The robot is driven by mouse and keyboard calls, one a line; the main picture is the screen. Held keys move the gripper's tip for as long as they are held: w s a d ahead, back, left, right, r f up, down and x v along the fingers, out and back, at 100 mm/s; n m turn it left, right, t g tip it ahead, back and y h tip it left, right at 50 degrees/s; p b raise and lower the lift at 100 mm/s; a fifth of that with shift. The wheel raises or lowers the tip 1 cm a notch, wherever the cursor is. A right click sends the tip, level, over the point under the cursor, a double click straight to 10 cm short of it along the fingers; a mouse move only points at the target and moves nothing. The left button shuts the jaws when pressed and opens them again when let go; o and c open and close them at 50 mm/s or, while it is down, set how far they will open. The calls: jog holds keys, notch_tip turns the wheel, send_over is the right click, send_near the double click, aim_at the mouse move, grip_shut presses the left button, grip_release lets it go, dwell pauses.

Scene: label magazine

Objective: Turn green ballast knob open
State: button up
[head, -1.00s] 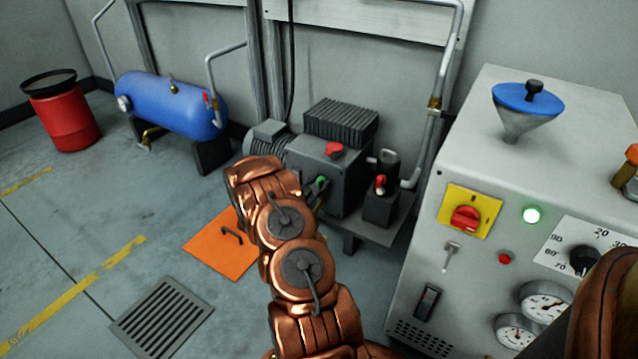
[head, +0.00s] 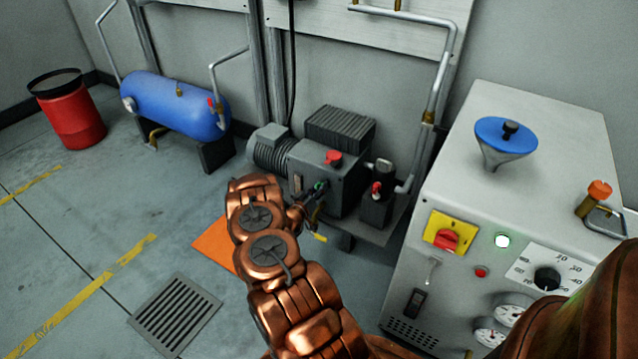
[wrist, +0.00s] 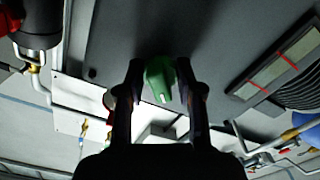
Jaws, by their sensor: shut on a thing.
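The green ballast knob (wrist: 160,82) is between my gripper's two black fingers in the wrist view, on the face of a dark grey pump housing. A light pointer mark shows on the knob's lower edge. In the head view the knob (head: 319,186) is a small green spot on the front of the pump (head: 345,195), partly hidden by my gripper. My gripper (wrist: 160,88) is shut on the knob. In the head view my gripper (head: 312,198) reaches the pump's front from the left, and my copper arm hides part of that area.
A red knob (head: 333,158) tops the pump. A small black unit with a red cap (head: 376,189) stands right of it. A grey cabinet (head: 560,130) with gauges is at right. A blue tank (head: 175,105) and red drum (head: 72,115) are left. Floor at left is mostly clear.

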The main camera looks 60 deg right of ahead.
jog(key=n+p, duration=0.1)
jog(key=n, duration=0.3)
jog(key=shift+s+n+p, duration=0.1)
jog(key=shift+n+p, duration=0.2)
jog(key=shift+p, duration=0.1)
jog(key=shift+n+p, duration=0.3)
jog(key=shift+n, duration=2)
jog(key=shift+f, duration=0.1)
jog(key=o, duration=1.2)
jog(key=shift+c, duration=0.2)
jog(key=shift+a, duration=0.1)
